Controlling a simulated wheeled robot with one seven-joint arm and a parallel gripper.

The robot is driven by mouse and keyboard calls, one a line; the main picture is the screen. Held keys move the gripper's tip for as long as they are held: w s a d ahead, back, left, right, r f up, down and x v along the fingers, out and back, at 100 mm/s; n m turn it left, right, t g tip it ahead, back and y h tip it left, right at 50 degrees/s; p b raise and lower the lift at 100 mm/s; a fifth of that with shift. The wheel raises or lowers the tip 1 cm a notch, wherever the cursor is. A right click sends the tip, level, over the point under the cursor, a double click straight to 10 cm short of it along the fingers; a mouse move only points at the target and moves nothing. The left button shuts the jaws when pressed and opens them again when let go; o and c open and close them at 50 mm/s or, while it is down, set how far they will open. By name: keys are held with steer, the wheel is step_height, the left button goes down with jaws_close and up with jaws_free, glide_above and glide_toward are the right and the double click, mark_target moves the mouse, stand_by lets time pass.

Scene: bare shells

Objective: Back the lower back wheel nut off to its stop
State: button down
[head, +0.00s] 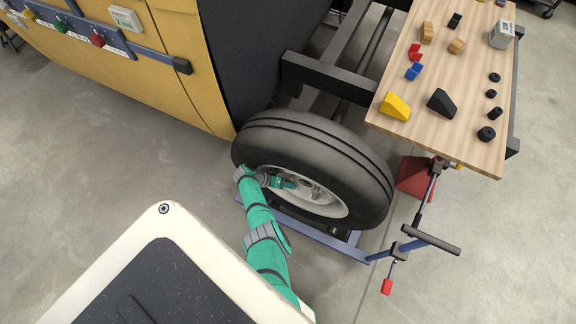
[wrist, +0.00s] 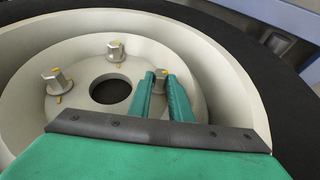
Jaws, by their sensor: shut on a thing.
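The wheel (head: 310,165) is a black tyre around a pale rim, and my green arm reaches into it in the head view. My gripper (head: 291,185) is at the hub. In the wrist view my gripper (wrist: 160,88) has its two green fingers on either side of a grey wheel nut (wrist: 160,76) and is shut on it. Two more nuts, one at the left (wrist: 57,80) and one at the top (wrist: 115,49), stand free around the dark centre hole (wrist: 110,90). The nuts and the hub beside them carry yellow marks. Whether the held nut is the lower back one, I cannot tell.
The deep pale rim wall (wrist: 215,75) curves close around my fingers. A wooden table (head: 455,60) with blocks and black round pieces stands at the right. A blue frame (head: 340,240) with a black-handled lever (head: 430,240) lies below the wheel. A yellow body panel (head: 130,75) is at the left.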

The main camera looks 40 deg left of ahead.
steer(key=shift+f+h, duration=0.2)
steer(key=shift+h, duration=0.3)
steer(key=shift+d, duration=0.15)
steer(key=shift+s, duration=0.15)
stand_by(0.4)
steer(key=c, duration=1.6)
jaws_free()
steer(key=shift+a, duration=0.2)
steer(key=shift+r, duration=0.25)
